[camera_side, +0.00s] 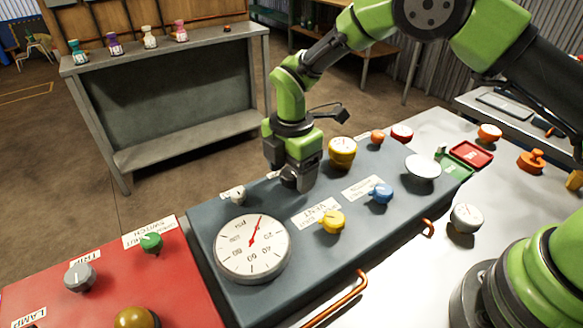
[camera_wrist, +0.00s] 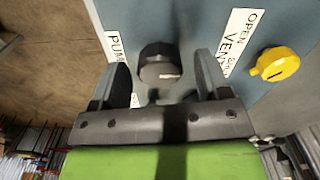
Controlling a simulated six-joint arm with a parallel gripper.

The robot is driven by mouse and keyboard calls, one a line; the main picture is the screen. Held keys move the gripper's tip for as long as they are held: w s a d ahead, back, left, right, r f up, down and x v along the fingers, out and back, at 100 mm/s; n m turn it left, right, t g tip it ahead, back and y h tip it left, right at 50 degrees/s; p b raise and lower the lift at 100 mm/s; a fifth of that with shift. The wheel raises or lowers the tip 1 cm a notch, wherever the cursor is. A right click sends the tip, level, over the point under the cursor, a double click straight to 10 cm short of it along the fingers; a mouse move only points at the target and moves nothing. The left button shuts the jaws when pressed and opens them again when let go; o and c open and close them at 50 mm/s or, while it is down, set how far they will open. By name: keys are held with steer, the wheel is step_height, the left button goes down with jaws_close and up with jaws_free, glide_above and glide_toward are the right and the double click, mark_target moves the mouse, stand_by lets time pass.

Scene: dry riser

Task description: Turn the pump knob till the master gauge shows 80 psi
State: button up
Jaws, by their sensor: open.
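The dark pump knob (camera_wrist: 160,68) shows in the wrist view beside a partly hidden PUMP label (camera_wrist: 117,50). My gripper (camera_wrist: 160,64) is open, with one finger on each side of the knob and a gap to each. I cannot tell how far the fingertips reach down around it. In the side view my gripper (camera_side: 298,184) is low over the blue-grey panel and mostly hides the knob. The large white PSI gauge (camera_side: 235,262) lies at the panel's left end. Its red needle points up and slightly right, short of the 20 mark.
A yellow VENT knob (camera_side: 332,222) and a blue knob (camera_side: 380,193) are right of my gripper. A small white knob (camera_side: 237,194) is left of it, a yellow-rimmed gauge (camera_side: 343,150) behind. A red panel (camera_side: 190,280) with a green knob (camera_side: 151,242) adjoins at left.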

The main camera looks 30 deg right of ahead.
steer(key=c, duration=0.9)
steer(key=shift+c, duration=0.2)
